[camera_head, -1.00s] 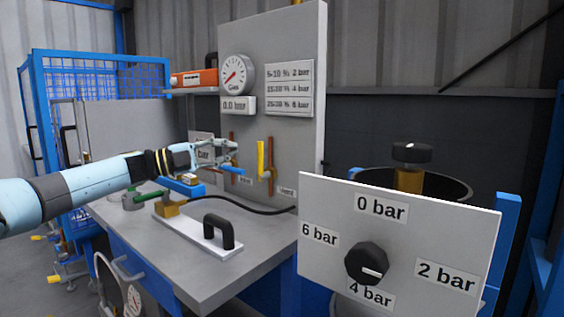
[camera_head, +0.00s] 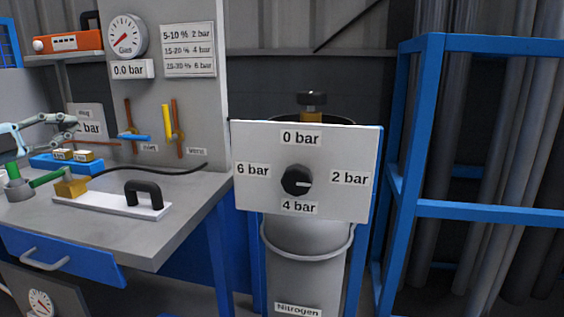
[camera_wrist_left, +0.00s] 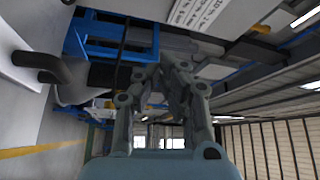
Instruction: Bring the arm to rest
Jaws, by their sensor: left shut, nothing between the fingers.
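My left gripper (camera_head: 72,124) is at the left edge of the head view, above the grey workbench (camera_head: 190,205) and in front of the upright panel. It is shut and empty. In the left wrist view its closed fingers (camera_wrist_left: 172,75) fill the middle, touching nothing that I can see. The blue valve handle (camera_head: 134,137) on the panel is to the right of the gripper, apart from it. Most of my left arm is outside the head view. My right gripper is not in view.
A white plate with a black handle (camera_head: 143,190) lies on the bench. A dial board (camera_head: 340,145) stands in front of the nitrogen cylinder (camera_head: 305,235). A blue rack (camera_head: 408,150) with grey cylinders is at the right. A gauge (camera_head: 127,37) sits on the panel.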

